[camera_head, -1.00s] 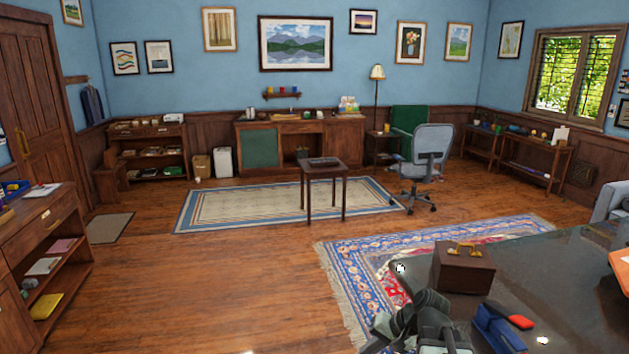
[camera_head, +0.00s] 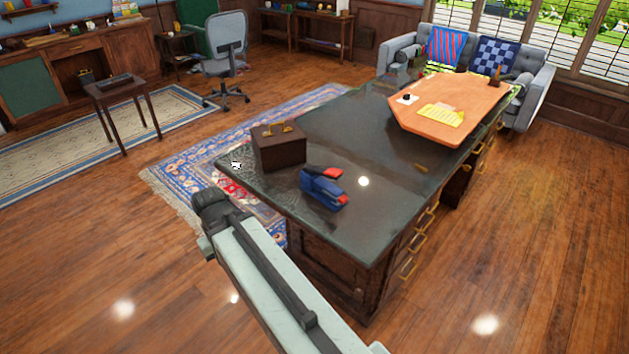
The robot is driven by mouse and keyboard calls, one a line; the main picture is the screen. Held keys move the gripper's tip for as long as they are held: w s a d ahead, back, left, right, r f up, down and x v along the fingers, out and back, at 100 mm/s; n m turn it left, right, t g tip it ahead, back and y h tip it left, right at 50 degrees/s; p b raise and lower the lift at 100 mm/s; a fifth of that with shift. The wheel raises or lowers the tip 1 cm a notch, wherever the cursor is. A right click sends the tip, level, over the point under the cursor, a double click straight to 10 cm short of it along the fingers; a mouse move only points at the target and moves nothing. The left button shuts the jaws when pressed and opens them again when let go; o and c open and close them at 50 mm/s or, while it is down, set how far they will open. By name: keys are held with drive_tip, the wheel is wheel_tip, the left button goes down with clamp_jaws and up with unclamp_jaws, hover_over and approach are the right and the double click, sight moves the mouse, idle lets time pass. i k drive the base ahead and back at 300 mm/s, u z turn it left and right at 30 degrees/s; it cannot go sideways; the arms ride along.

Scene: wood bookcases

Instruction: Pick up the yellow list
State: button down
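A yellow list (camera_head: 441,115), a sheet with faint lines, lies on an orange board (camera_head: 410,127) on the far part of the dark desk. It looks flat and uncovered. My arm reaches up from the bottom edge, left of the desk's near corner. Its dark end, my gripper (camera_head: 214,208), is well to the left of the list and apart from it. The fingers cannot be made out, and nothing is seen held.
The dark-topped desk (camera_head: 345,235) stands between my arm and the list. On it are a brown box with a gold handle (camera_head: 278,150) and a blue and red stapler-like object (camera_head: 323,189). A grey sofa (camera_head: 533,73) stands behind. The wood floor right of the desk is clear.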

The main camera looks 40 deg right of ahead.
sight(440, 115)
drive_tip(key=z, duration=1.95)
